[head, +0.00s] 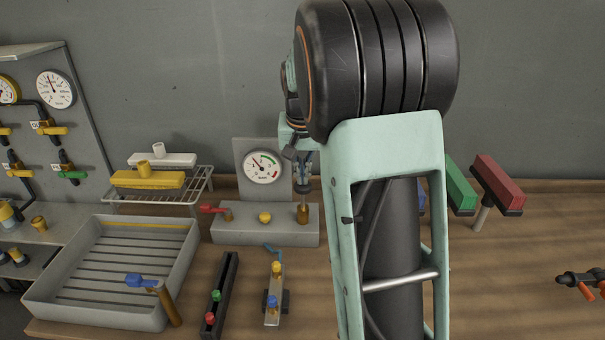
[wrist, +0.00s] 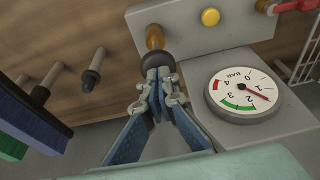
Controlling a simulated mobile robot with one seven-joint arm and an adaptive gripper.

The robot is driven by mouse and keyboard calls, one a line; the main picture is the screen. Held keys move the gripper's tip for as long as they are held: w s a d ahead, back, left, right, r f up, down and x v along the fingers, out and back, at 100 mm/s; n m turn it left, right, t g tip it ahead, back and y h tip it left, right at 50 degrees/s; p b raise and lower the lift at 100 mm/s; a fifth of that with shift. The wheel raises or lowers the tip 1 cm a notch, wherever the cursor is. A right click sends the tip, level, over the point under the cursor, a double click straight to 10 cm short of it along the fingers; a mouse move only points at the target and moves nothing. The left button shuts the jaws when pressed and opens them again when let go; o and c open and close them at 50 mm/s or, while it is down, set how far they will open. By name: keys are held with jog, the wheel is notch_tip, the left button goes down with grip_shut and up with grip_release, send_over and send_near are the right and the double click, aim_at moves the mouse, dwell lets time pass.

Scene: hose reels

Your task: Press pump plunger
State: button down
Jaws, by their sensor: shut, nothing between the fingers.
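The pump plunger has a dark round knob (head: 303,188) on a brass body (head: 303,214), at the right end of the grey pump block (head: 240,232) in the head view. In the wrist view the dark knob (wrist: 158,62) sits against the brass body (wrist: 155,37). My gripper (head: 304,180) is shut and empty, pointing down right over the knob. In the wrist view its closed fingertips (wrist: 160,76) meet the knob or nearly so; contact is not certain. The pressure gauge (head: 262,167) stands behind the block; in the wrist view its red needle (wrist: 257,95) points between 1 and 2.
The block also carries a red lever (head: 213,209) and a yellow button (head: 265,217). A grey slatted tray (head: 110,270) and wire rack (head: 200,190) lie left. Brushes (head: 498,183) stand at right. My arm hides the middle; the right table is mostly clear.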

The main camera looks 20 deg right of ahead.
aim_at(303, 186)
notch_tip(303, 186, down, 5)
jog(key=b, duration=0.2)
jog(key=shift+r+b, duration=0.15)
jog(key=shift+b, duration=0.15)
jog(key=shift+r, duration=0.1)
notch_tip(303, 186, up, 5)
jog(key=p, duration=0.3)
jog(key=shift+r, duration=0.1)
jog(key=v, duration=0.9)
dwell(0.3)
